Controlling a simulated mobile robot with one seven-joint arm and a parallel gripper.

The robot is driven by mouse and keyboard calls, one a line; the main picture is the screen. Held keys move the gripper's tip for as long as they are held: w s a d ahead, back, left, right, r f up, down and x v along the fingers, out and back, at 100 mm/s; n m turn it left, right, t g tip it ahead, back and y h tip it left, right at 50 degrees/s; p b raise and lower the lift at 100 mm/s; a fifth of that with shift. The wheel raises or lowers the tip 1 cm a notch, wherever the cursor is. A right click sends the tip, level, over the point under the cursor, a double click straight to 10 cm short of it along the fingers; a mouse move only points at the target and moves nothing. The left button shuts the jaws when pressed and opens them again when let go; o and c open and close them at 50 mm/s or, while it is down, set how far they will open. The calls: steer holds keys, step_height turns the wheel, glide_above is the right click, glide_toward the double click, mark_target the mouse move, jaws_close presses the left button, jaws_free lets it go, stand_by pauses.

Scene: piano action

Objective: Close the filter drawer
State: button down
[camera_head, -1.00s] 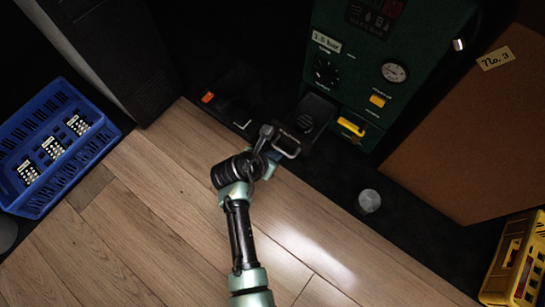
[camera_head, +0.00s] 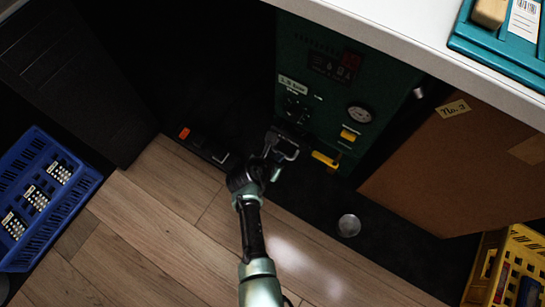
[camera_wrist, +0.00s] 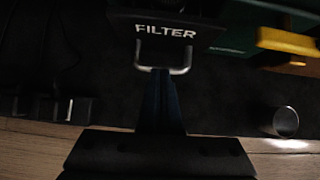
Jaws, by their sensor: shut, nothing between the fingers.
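The filter drawer (camera_head: 285,143) is a dark drawer low on the green machine (camera_head: 330,75). In the wrist view its dark front (camera_wrist: 165,30) reads FILTER and carries a metal loop handle (camera_wrist: 163,68). In the head view the drawer front lies close to the machine; whether it is flush is hard to tell. My gripper (camera_head: 273,165) is shut and empty, in front of the drawer. In the wrist view my blue fingertips (camera_wrist: 160,75) are at the handle's crossbar; I cannot tell whether they touch it.
A yellow handle (camera_head: 325,159) is right of the drawer, and a metal cup (camera_head: 349,225) stands on the dark mat. A brown board (camera_head: 450,175) is at the right. A white counter edge (camera_head: 400,45) overhangs above. A blue crate (camera_head: 40,200) is at the left; wooden floor is clear between.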

steer(key=shift+w+d, duration=0.55)
steer(key=shift+w, duration=0.2)
steer(key=shift+w+d, duration=0.55)
steer(key=shift+w, duration=0.15)
steer(key=shift+r, duration=0.1)
steer(key=p, duration=1)
glide_toward(288, 145)
steer(key=s+a+r, duration=0.2)
steer(key=s+a, duration=0.1)
steer(key=s, duration=0.2)
steer(key=shift+s+a+r+p, duration=0.2)
steer(key=shift+a+r+p, duration=0.2)
steer(key=shift+r, duration=0.3)
